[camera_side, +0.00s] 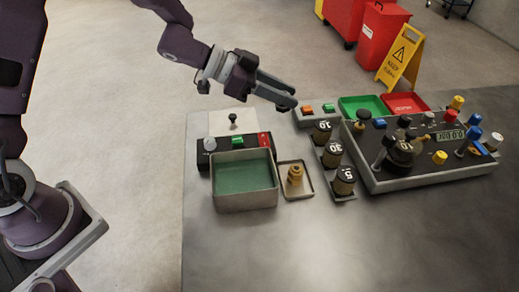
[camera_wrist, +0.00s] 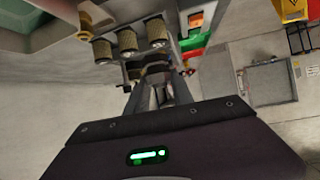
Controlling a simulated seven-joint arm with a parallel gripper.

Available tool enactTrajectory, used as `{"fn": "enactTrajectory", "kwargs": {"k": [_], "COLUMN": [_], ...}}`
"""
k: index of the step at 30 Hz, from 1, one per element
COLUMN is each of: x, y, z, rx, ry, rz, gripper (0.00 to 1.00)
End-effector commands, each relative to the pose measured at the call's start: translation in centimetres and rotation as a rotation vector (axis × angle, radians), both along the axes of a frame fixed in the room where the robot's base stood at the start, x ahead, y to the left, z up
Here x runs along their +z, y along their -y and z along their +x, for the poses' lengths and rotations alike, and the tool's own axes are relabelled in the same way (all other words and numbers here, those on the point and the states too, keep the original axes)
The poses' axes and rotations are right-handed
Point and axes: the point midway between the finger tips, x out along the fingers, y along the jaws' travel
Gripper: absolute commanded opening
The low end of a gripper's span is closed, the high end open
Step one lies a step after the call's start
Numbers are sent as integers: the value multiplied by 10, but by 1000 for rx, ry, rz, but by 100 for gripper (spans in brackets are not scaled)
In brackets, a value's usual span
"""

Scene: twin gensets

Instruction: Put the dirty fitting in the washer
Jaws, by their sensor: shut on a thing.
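A brass-coloured fitting (camera_side: 295,175) stands upright in a small shallow tray (camera_side: 306,193); a brown piece at the top of the wrist view (camera_wrist: 85,20) looks like it. Left of it is an open grey tank with a green inside (camera_side: 246,205), which looks like the washer. Its dark panel (camera_side: 208,157) has a dial, a green button and a red switch. My gripper (camera_side: 286,103) is raised above and behind the fitting and tank, apart from both. In the wrist view its fingers (camera_wrist: 158,88) close on a small dark thing (camera_wrist: 156,69); I cannot tell what it is.
A crowded control console (camera_side: 420,180) is at the right. Green (camera_side: 362,103) and red (camera_side: 404,102) trays lie behind. The front of the bench is clear.

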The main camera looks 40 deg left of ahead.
Motion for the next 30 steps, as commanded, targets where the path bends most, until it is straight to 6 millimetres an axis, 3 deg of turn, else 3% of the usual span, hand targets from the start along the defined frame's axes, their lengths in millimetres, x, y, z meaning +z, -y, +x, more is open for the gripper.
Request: {"fn": "enactTrajectory", "kwargs": {"k": [6, 9, 12, 14, 17, 27, 30], "x": [25, 30, 32, 29, 6, -60, -68], "y": [20, 19, 15, 14, 13, 13, 13], "z": [-85, -124, -150, -158, -162, -161, -161], "rx": [-364, -513, -608, -638, -653, -650, -649], "ry": [0, -3, -2, -5, -9, -5, -1], "rz": [-1, -2, -2, -3, -5, -4, -3], "gripper": [0, 0, 0, 0, 0, 0, 0]}}
